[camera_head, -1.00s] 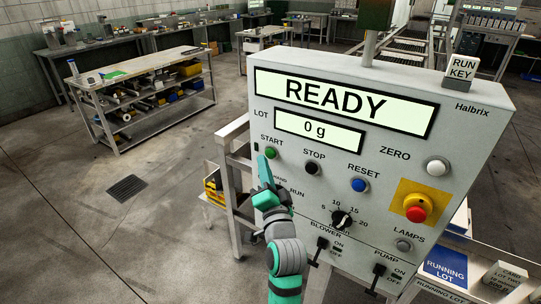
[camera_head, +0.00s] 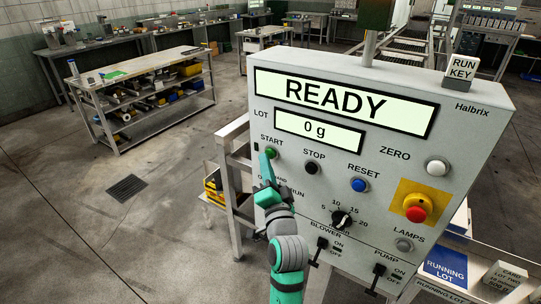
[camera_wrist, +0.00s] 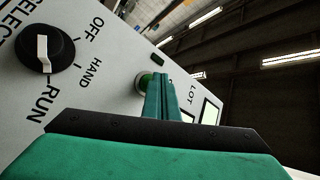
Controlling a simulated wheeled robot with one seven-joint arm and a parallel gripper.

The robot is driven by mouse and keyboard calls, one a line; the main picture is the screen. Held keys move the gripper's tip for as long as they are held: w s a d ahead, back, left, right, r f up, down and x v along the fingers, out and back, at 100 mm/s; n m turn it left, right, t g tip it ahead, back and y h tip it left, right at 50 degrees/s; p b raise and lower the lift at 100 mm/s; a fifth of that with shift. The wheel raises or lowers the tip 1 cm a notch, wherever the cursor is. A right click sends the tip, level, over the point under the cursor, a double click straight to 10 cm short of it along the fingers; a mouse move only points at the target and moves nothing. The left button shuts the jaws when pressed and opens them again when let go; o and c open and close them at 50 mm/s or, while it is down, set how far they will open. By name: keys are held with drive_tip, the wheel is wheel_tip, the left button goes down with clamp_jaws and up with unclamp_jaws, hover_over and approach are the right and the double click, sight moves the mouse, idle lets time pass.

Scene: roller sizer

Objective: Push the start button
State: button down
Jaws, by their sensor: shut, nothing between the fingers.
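The green start button (camera_head: 271,152) is at the upper left of the grey control panel (camera_head: 330,180), under the START label. In the wrist view the green button (camera_wrist: 143,82) shows partly behind my fingers. My gripper (camera_head: 265,156) is shut and empty, with its teal fingertips just left of and below the button in the head view. The closed fingertips also show in the wrist view (camera_wrist: 160,78), overlapping the button's right side. I cannot tell whether they touch it. The panel display (camera_head: 343,101) reads READY and the lot display (camera_head: 318,131) reads 0 g.
The black stop button (camera_head: 312,168) and blue reset button (camera_head: 358,185) sit right of start. A red emergency button (camera_head: 415,213) is on a yellow plate. A selector knob (camera_wrist: 42,52) is beside my fingers in the wrist view. Open floor lies left of the panel.

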drive_tip(key=shift+w+d, duration=0.3)
drive_tip(key=shift+w, duration=0.1)
idle(0.9)
drive_tip(key=shift+s, duration=0.1)
idle(0.3)
drive_tip(key=shift+s+a, duration=0.55)
drive_tip(key=shift+s, duration=0.1)
drive_tip(key=s+a, duration=0.1)
drive_tip(key=s, duration=0.1)
drive_tip(key=s+a, duration=0.2)
idle(0.5)
drive_tip(key=shift+f, duration=0.1)
idle(0.4)
